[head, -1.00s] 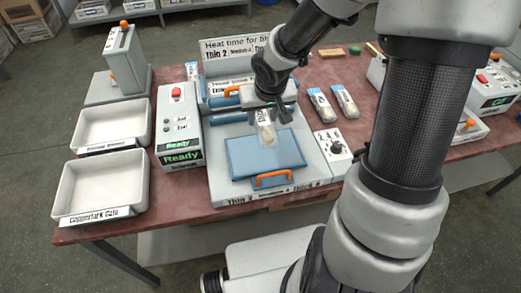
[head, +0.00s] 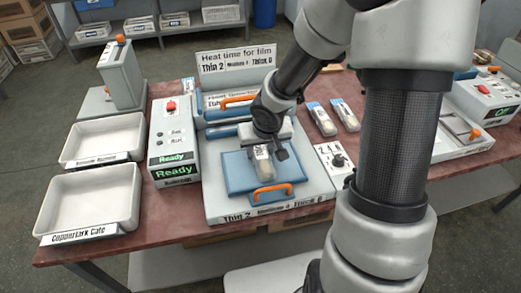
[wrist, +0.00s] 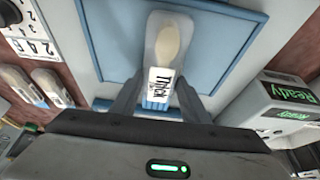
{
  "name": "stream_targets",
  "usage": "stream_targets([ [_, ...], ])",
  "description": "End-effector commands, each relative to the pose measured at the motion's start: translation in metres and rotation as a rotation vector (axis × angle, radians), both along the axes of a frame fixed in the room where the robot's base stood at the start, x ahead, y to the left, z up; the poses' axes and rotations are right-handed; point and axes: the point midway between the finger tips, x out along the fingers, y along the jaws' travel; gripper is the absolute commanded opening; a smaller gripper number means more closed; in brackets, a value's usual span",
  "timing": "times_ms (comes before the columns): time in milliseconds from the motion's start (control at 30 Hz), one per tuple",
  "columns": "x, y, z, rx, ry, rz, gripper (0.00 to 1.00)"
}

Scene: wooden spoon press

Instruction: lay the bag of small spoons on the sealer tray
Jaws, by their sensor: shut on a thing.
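The bag of small spoons (head: 263,166) is a clear bag with a pale spoon inside. It hangs below my gripper (head: 269,146), over the blue sealer tray (head: 237,172). In the wrist view the bag (wrist: 168,45) shows a white label reading "Thick", and my gripper (wrist: 157,105) is shut on its labelled end. The blue tray (wrist: 115,45) fills the background behind the bag. I cannot tell whether the bag touches the tray. The tray has an orange handle (head: 272,191) at its front edge.
Two white bins (head: 88,196) (head: 104,137) stand at the left, the front one labelled "Coppertark Cafe". A control box (head: 174,140) reads "Ready". Two more bags (head: 321,119) (head: 345,115) lie right of the press.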

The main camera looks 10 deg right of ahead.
Motion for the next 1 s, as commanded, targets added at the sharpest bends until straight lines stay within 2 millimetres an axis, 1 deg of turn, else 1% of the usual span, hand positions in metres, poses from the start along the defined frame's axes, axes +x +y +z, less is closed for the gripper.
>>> stream_targets([
  [33, 0.000, 0.000, -0.001, 0.000, 0.000, 0.000, 0.45],
  [100, 0.000, 0.000, -0.001, 0.000, 0.000, 0.000, 0.56],
  [133, 0.000, 0.000, -0.001, 0.000, 0.000, 0.000, 0.60],
  [400, 0.000, 0.000, 0.000, 0.000, 0.000, 0.000, 0.60],
  [533, -0.001, 0.000, 0.009, 0.000, -0.001, 0.000, 0.60],
  [667, -0.009, -0.001, 0.032, -0.001, -0.002, -0.003, 0.60],
  [800, -0.021, -0.001, 0.063, -0.001, -0.002, -0.004, 0.60],
  [900, -0.030, -0.001, 0.083, 0.000, -0.001, -0.002, 0.60],
  [1000, -0.037, -0.001, 0.098, -0.001, -0.001, -0.003, 0.60],
])
